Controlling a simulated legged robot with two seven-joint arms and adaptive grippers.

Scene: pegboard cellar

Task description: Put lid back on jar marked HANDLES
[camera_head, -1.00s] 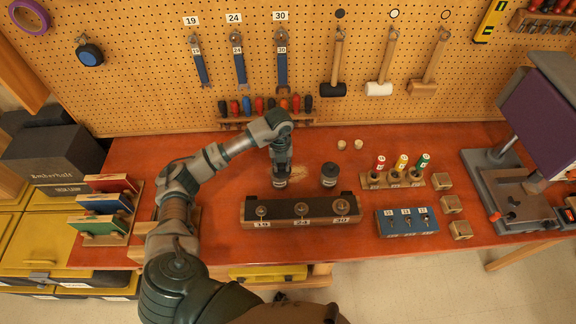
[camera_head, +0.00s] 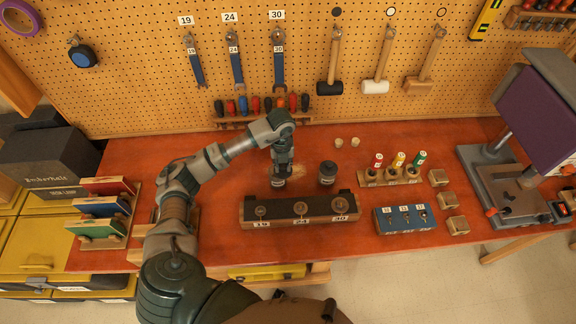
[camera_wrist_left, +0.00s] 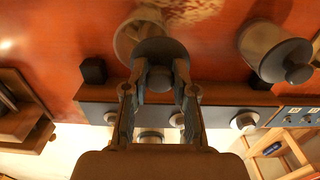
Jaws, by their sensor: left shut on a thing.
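My left gripper (camera_head: 282,168) is above the open jar (camera_head: 279,184) on the red bench. In the left wrist view, the left gripper (camera_wrist_left: 159,82) is shut on the knob of a dark round lid (camera_wrist_left: 160,50). The pale jar (camera_wrist_left: 128,42) shows partly behind the lid, which covers part of its mouth and looks a little off centre. I cannot tell whether lid and jar touch. No marking on the jar is readable. A second jar (camera_head: 328,173) with a dark lid stands to the right; it also shows in the left wrist view (camera_wrist_left: 272,50). My right gripper is not in view.
A wooden block with knobs marked 19, 24 and 30 (camera_head: 270,218) lies in front of the jars. Colored bottles in a rack (camera_head: 366,181), a blue key block (camera_head: 384,228) and wooden cubes (camera_head: 447,200) stand to the right.

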